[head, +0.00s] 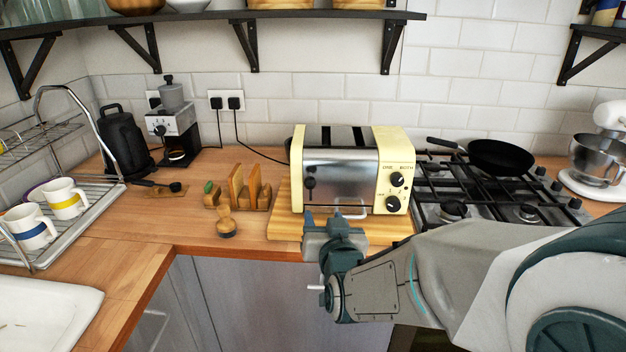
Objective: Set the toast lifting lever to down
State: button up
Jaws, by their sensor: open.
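A cream and steel toaster (343,172) stands on a wooden board on the counter, with two dark slots on top. Its front end has a dark lever (310,184) at the left, at about mid height of the steel face. Two dark knobs (396,180) sit on the cream panel at the right. My gripper (322,217) is just in front of the toaster's lower front, below the lever and apart from it as far as I can tell. It is open and holds nothing. My wrist hides part of the board's front edge.
A wooden rack (250,188) and a small wooden tool (226,224) stand left of the toaster. A gas hob (478,196) with a black pan (500,157) is to the right. A black shelf (240,14) hangs above.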

aim_at(311, 186)
jog(key=shift+t, duration=0.7)
jog(key=w+a+p, duration=0.1)
jog(key=w, duration=0.3)
jog(key=w+a+p, duration=0.1)
jog(key=w+p, duration=0.1)
jog(key=w, duration=0.3)
jog(key=w+a+p, duration=0.1)
jog(key=w, duration=0.3)
jog(key=shift+w+a+r, duration=0.25)
jog(key=shift+w, duration=0.1)
grip_shut()
notch_tip(311, 186, down, 7)
jog(key=b, duration=0.9)
jog(key=shift+f, duration=0.2)
jog(key=shift+s+f, duration=0.1)
